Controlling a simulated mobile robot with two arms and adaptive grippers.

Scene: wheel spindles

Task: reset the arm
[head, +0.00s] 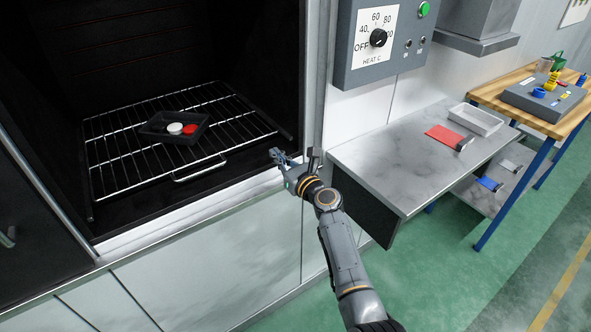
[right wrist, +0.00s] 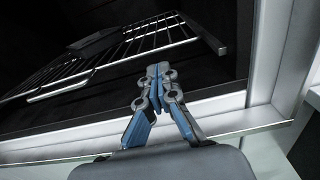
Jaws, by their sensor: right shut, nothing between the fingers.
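My right gripper (head: 278,158) is at the front right edge of the open oven, just outside its opening. In the right wrist view my right gripper (right wrist: 158,70) is shut with its fingertips together and nothing between them. The wire rack (head: 110,165) lies inside the oven, with its handle loop near the front. A black tray (head: 160,122) rests on the rack and holds a white disc (head: 175,128) and a red disc (head: 190,129). The rack also shows in the right wrist view (right wrist: 110,65). My left gripper is not in view.
A control box (head: 385,35) with a dial hangs right of the oven. A grey metal table (head: 385,150) holds a red mat (head: 443,136) and a white tray (head: 476,119). A wooden bench (head: 497,92) stands farther right. Green floor is clear in front.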

